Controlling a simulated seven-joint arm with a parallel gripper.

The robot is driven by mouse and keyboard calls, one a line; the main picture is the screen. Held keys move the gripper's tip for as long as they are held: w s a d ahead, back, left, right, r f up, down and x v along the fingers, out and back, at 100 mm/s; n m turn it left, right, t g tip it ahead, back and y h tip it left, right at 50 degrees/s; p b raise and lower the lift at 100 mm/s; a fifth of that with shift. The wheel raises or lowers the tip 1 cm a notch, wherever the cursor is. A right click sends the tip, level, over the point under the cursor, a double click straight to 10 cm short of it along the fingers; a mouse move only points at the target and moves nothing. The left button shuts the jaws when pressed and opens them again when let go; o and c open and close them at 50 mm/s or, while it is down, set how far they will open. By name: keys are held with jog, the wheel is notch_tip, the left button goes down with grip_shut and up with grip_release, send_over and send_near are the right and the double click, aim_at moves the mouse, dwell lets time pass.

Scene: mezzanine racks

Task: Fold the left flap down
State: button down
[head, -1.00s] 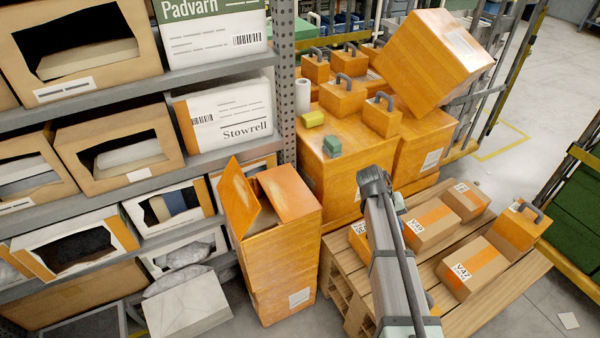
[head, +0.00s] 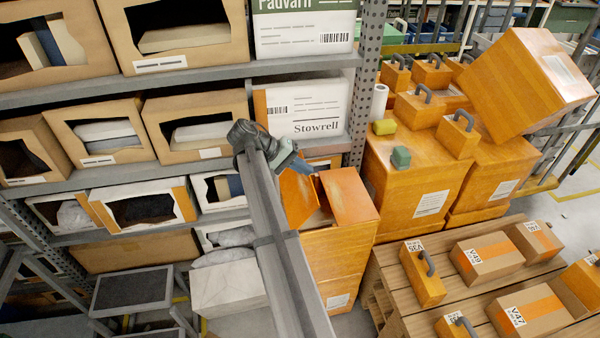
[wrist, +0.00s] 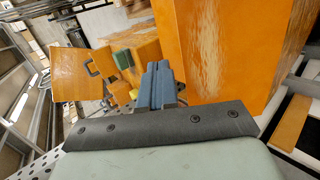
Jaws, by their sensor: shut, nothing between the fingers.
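The open orange carton (head: 337,262) stands upright on the floor in front of the rack. Its left flap (head: 297,198) stands up, tilted. Its right flap (head: 349,195) slopes over the opening, with a dark gap between the two. My gripper (head: 305,168) is shut and empty, at the top of the left flap, partly in front of it; I cannot tell whether they touch. In the wrist view the closed blue-grey fingers (wrist: 160,85) are beside a large orange cardboard surface (wrist: 225,45); which part of the carton it is, I cannot tell.
Rack shelves with bins and a white Stowrell box (head: 305,108) are behind and left of my gripper. Large orange cartons (head: 425,170) stand to the right, with a green block (head: 401,157) on top. A pallet (head: 390,265) with parcels lies at the lower right.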

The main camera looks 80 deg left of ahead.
aim_at(306, 178)
jog(key=s+a+r+n+y, duration=0.15)
jog(key=s+r, duration=0.25)
jog(key=s, duration=0.8)
jog(key=shift+m+t, duration=0.25)
jog(key=shift+t, duration=0.15)
jog(key=x, duration=1.4)
jog(key=shift+a, duration=0.3)
jog(key=shift+w, duration=0.15)
jog(key=shift+w+f+g, duration=0.35)
jog(key=shift+w+g, duration=0.45)
jog(key=w+f+g, duration=0.7)
jog(key=f+g, duration=0.2)
jog(key=g, duration=0.3)
jog(key=shift+f+g, duration=0.2)
jog(key=shift+g, duration=0.1)
jog(key=shift+s+d, duration=0.1)
